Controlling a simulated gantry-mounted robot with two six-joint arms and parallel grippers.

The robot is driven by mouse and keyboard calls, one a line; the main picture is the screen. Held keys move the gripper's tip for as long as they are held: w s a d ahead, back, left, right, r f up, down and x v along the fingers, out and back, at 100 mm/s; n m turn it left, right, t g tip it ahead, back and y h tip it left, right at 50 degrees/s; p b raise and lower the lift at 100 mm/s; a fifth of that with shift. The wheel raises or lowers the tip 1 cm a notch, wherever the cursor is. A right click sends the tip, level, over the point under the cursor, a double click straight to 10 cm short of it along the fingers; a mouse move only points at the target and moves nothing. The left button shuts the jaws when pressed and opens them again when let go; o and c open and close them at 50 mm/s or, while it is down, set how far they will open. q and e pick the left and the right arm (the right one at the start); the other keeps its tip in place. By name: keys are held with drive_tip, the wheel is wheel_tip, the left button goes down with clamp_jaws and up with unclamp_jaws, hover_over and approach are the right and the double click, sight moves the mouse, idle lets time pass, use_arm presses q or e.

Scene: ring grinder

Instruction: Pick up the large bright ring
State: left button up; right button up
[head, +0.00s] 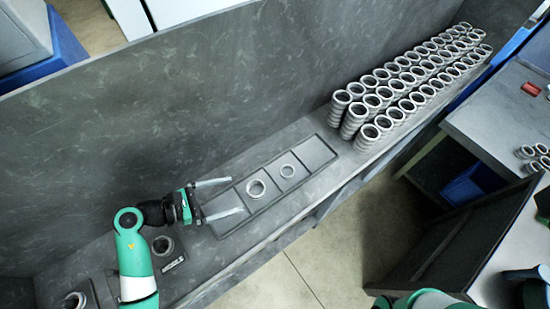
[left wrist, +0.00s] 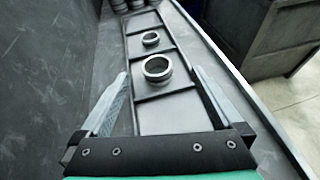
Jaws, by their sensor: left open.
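The large bright ring (head: 256,188) lies flat in a compartment of the long dark tray (head: 232,221). It also shows in the left wrist view (left wrist: 157,69), ahead of my fingers and between their lines. A smaller bright ring (head: 287,171) lies in the neighbouring compartment, farther along, and also shows in the left wrist view (left wrist: 150,38). My left gripper (head: 220,198) is open and empty, with its fingers over the near end of the tray, short of the large ring. My right gripper is not visible; only a green part shows at the bottom right.
Several stacks of metal rings (head: 408,79) stand in rows on the bench at the far right. A tall grey wall (head: 200,85) runs behind the bench.

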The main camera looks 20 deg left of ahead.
sight(251, 192)
use_arm(q)
drive_tip(key=s+a, duration=0.1)
drive_tip(key=s+a+n, duration=0.1)
drive_tip(key=shift+s+a+f+y, duration=0.15)
drive_tip(key=shift+a+f+y, duration=0.25)
drive_tip(key=shift+s+a+f, duration=0.1)
drive_tip(key=shift+s, duration=0.1)
drive_tip(key=b+x, duration=0.1)
drive_tip(key=x, duration=0.5)
drive_tip(key=shift+w, duration=0.45)
drive_tip(key=b+x, duration=0.1)
drive_tip(key=x, duration=0.3)
drive_tip(key=shift+d+f+b, duration=0.2)
drive_tip(key=shift+d+b, duration=0.15)
drive_tip(key=shift+w+d+f, duration=0.1)
drive_tip(key=shift+w+d, duration=0.1)
drive_tip(key=shift+w, duration=0.1)
drive_tip(key=shift+t, duration=0.3)
drive_tip(key=c, duration=1.6)
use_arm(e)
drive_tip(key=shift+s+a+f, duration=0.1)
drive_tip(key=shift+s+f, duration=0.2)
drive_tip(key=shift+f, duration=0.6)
